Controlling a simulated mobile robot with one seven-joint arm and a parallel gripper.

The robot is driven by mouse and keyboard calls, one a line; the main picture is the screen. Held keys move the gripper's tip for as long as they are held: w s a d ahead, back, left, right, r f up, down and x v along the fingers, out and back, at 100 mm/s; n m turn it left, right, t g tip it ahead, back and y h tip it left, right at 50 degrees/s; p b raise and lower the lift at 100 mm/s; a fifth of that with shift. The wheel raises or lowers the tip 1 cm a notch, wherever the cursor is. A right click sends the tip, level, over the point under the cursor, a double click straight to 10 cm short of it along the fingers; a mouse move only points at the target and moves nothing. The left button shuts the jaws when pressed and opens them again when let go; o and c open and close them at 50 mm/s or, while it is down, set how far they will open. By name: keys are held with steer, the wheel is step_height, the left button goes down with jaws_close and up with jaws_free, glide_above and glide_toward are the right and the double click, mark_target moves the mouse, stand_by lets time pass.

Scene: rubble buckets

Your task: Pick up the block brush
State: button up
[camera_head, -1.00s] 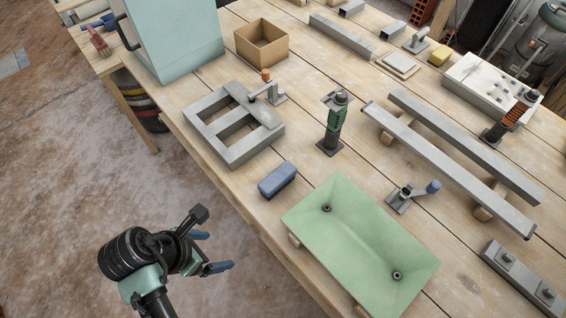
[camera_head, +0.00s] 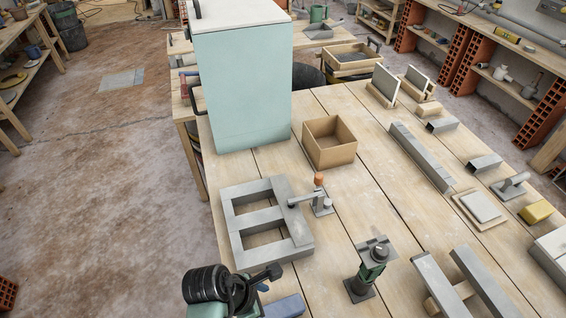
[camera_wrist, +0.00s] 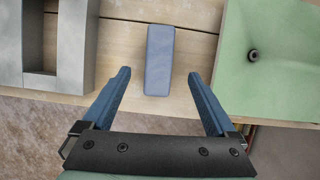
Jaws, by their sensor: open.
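The block brush (camera_wrist: 159,58) is a blue-grey oblong block lying on the wooden workbench. In the wrist view it is at the top middle, its long side running up and down the picture. My gripper (camera_wrist: 158,76) is open, with one blue finger to each side of the brush's near end and gaps between. I cannot tell how high the fingers are above the bench. In the head view the brush (camera_head: 286,307) shows partly at the bottom edge, beside my wrist; the fingertips cannot be made out there.
A grey metal frame (camera_wrist: 69,50) lies left of the brush, and a green tray-like panel (camera_wrist: 284,62) lies to its right.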

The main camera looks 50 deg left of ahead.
mark_target(281, 309)
steer(key=shift+x, duration=4.25)
steer(key=shift+a+f, duration=0.1)
steer(key=shift+f, duration=0.1)
jaws_close()
